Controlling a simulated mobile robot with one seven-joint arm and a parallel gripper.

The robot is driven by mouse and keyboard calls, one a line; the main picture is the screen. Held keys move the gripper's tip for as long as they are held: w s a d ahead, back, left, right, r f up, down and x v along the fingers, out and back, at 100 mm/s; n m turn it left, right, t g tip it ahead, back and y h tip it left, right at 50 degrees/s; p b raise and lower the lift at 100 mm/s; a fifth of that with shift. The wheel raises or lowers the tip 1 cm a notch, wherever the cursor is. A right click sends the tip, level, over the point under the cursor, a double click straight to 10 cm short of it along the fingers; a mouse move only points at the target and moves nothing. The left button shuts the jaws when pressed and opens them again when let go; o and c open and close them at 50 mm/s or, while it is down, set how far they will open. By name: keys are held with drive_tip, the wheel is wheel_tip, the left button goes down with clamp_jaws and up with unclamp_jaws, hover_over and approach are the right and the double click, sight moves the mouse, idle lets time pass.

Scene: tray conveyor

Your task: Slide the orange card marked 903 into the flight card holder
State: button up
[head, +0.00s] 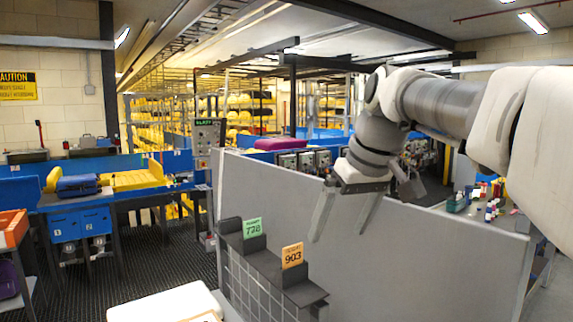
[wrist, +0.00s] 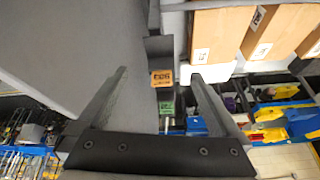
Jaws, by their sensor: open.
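The orange card marked 903 (head: 292,255) stands upright in a dark pocket on a grey ledge (head: 262,263) at the top of a low gridded panel. A green card marked 728 (head: 252,228) stands in another pocket to its left. My gripper (head: 337,234) is open and empty, above and right of the orange card. In the wrist view the orange card (wrist: 161,79) shows between the open fingers (wrist: 158,74), apart from them, with the green card (wrist: 167,107) beyond. I cannot tell which part is the flight card holder.
A large grey partition (head: 420,250) stands behind the ledge and close to my fingers. In the wrist view, brown boxes (wrist: 215,35) sit on a shelf at the upper right. A blue conveyor with a yellow tray (head: 135,180) stands at the left.

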sight(293, 246)
drive_tip(key=w+a+r+n+p, duration=0.2)
drive_tip(key=w+a+r, duration=0.25)
drive_tip(key=w, duration=0.25)
drive_tip(key=x, duration=0.8)
drive_tip(key=b+x, duration=0.1)
drive_tip(key=x, duration=0.7)
drive_tip(key=shift+d+f, duration=0.2)
drive_tip(key=shift+f, duration=0.1)
drive_tip(key=c, duration=1.4)
drive_tip(key=shift+r, duration=0.1)
drive_tip(key=shift+r, duration=0.1)
drive_tip(key=shift+r+p, duration=2.1)
drive_tip(key=shift+r, duration=0.3)
drive_tip(key=shift+r, duration=0.1)
